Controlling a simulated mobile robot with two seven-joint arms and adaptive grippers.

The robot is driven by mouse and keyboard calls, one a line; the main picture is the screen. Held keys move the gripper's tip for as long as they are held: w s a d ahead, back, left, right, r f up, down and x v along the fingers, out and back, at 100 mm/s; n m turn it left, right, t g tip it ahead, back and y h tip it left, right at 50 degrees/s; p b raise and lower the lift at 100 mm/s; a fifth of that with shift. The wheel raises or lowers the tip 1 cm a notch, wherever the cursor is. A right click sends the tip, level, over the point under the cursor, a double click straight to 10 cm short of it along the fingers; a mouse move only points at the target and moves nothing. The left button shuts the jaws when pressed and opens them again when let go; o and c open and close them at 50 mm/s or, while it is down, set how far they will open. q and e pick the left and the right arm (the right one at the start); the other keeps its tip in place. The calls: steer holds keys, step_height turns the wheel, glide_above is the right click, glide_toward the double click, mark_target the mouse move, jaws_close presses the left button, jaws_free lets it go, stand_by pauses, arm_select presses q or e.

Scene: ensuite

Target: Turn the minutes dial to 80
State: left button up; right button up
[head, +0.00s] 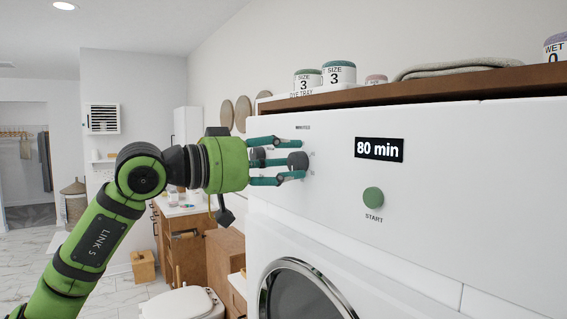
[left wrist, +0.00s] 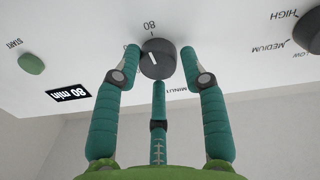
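The minutes dial (left wrist: 157,62) is a dark round knob on the white machine front. In the left wrist view its white pointer line leans toward the printed 80 (left wrist: 150,27). In the head view the dial (head: 298,161) is partly hidden by my left gripper (head: 302,159). The display (head: 379,149) reads "80 min". My left gripper (left wrist: 160,55) has its teal fingers spread around the dial, with the fingertips close to its sides. I cannot tell whether any fingertip touches it. My right gripper is not in view.
A green START button (head: 373,197) sits below the display. A second dial (left wrist: 308,34) with HIGH, MEDIUM and LOW marks is on the same panel. A wooden shelf (head: 460,86) above holds jars (head: 339,73) and a folded cloth. A round door (head: 300,292) is below.

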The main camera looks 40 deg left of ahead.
arm_select(q)
steer(key=shift+o, duration=0.4)
steer(key=shift+w, duration=0.1)
steer(key=shift+s+a, duration=0.25)
steer(key=shift+s, duration=0.2)
steer(key=v, duration=1.1)
stand_by(0.6)
